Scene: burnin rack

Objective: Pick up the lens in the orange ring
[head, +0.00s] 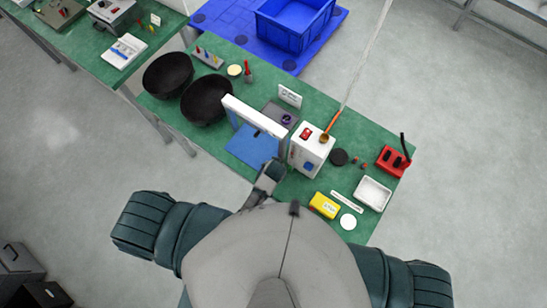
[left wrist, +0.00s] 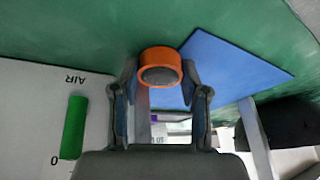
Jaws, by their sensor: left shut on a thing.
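The lens (left wrist: 159,77) is a dark grey disc inside an orange ring (left wrist: 161,54), seen at the upper middle of the left wrist view. My left gripper (left wrist: 160,84) is shut on the ring, with one finger on each side of it. The green table top and a blue mat (left wrist: 228,68) lie behind the ring. I cannot tell how high the ring is above the table. In the head view my left gripper (head: 272,170) is at the table's near side, between the blue mat and a white box; the ring is not discernible there. My right gripper is not in view.
A white box (head: 312,150) with a red switch stands just right of my left gripper. A white frame (head: 254,115) stands over the blue mat. Dark bowls (head: 206,100), a yellow block (head: 324,205), a white tray (head: 373,193) and a red holder (head: 392,160) are on the table.

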